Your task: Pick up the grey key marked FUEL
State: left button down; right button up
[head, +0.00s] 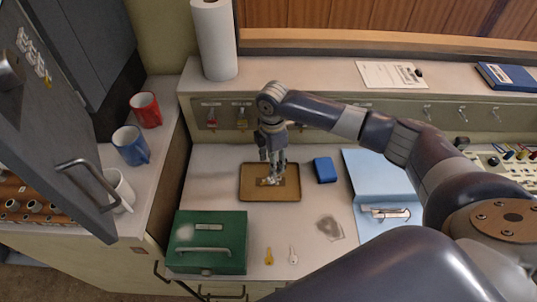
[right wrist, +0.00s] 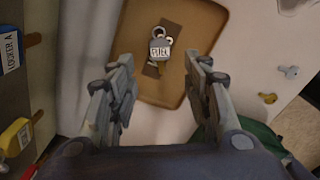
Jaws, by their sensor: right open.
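A grey key (right wrist: 160,48) with a white label lies in the brown tray (right wrist: 203,23); the dark letters seem to read FUEL. In the head view the tray (head: 246,193) stands on the desk, and my right gripper (head: 272,165) points down over it, partly hiding the key. In the right wrist view my right gripper (right wrist: 160,72) is open, its fingers wide apart and nothing between them. The key lies beyond the fingertips, roughly centred between them. My left gripper is not in view.
A yellow key (head: 269,256) and a silver key (head: 293,255) lie near the desk's front edge. A green box (head: 225,232) stands front left, a blue block (head: 325,170) right of the tray, a light-blue folder (head: 372,176) further right. Keys (head: 241,118) hang behind the tray.

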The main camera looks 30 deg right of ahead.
aim_at(271, 180)
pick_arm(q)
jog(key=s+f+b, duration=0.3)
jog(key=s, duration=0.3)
pick_arm(e)
notch_tip(271, 180, down, 3)
jog(key=shift+s+r, duration=0.1)
jog(key=shift+r, duration=0.05)
notch_tip(271, 180, down, 3)
jog(key=shift+f+b, duration=0.15)
jog(key=shift+b, duration=1.05)
jog(key=shift+f, duration=1.3)
jog(key=c, duration=0.9)
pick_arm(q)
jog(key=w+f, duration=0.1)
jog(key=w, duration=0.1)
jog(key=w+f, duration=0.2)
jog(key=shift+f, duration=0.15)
